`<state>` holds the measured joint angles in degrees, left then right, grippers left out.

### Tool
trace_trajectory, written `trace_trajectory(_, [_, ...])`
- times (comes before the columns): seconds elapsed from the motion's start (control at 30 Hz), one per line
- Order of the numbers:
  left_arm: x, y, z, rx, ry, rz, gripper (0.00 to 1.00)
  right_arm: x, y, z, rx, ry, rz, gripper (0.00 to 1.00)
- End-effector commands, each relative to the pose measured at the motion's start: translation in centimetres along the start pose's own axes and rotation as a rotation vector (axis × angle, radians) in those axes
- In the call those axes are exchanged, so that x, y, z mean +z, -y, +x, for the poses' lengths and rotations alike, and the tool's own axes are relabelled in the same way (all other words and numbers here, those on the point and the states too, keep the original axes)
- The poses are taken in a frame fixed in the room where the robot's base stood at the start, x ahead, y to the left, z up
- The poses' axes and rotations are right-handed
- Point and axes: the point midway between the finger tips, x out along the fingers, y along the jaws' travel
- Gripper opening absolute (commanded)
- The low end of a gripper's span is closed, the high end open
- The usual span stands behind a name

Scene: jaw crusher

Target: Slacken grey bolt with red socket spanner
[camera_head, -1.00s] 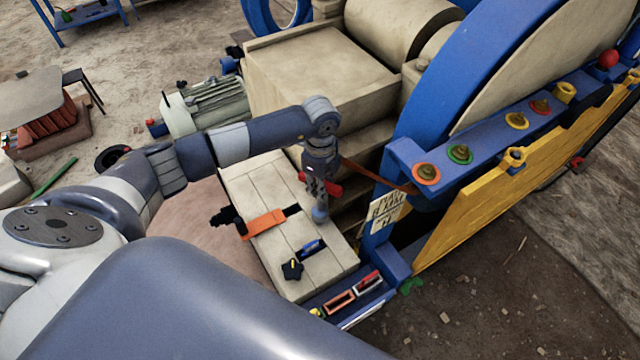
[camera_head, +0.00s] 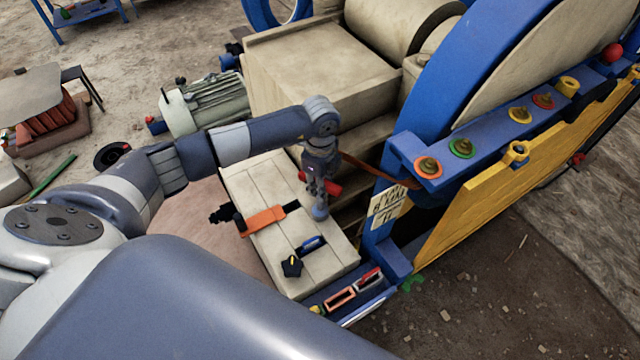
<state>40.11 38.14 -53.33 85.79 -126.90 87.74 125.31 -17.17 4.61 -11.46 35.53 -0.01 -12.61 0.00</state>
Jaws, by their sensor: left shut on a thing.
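My left gripper (camera_head: 319,188) points down over the right part of the pale slatted bench and is shut. Red parts show on both sides of its fingers, the larger a red handle (camera_head: 333,188) on the right. It looks like the red socket spanner, held crosswise; the gripper hides its middle, and I cannot make out its socket end. Several bolts with coloured washers sit on the blue beam at the right, among them one with an orange washer (camera_head: 428,167) and one with a green washer (camera_head: 461,148). I cannot tell which bolt is the grey one. My right gripper is out of view.
On the bench (camera_head: 262,190) lie an orange-handled tool (camera_head: 264,220), a blue-handled tool (camera_head: 311,245) and a black knob (camera_head: 292,266). A blue tray (camera_head: 385,292) stands at its front right.

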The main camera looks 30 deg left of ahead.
Motion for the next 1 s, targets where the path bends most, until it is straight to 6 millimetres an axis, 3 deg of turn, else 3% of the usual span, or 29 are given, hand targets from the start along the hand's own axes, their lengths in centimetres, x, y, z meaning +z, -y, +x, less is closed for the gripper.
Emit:
trace_trajectory(0.63, [0.0, 0.1, 0.4, -0.001, -0.001, -0.006, 0.0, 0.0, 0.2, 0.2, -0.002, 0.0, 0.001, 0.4])
trace_trajectory(1.0, [-0.1, 0.0, 0.3, 0.0, -0.002, -0.166, 0.0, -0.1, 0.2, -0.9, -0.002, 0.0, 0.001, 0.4])
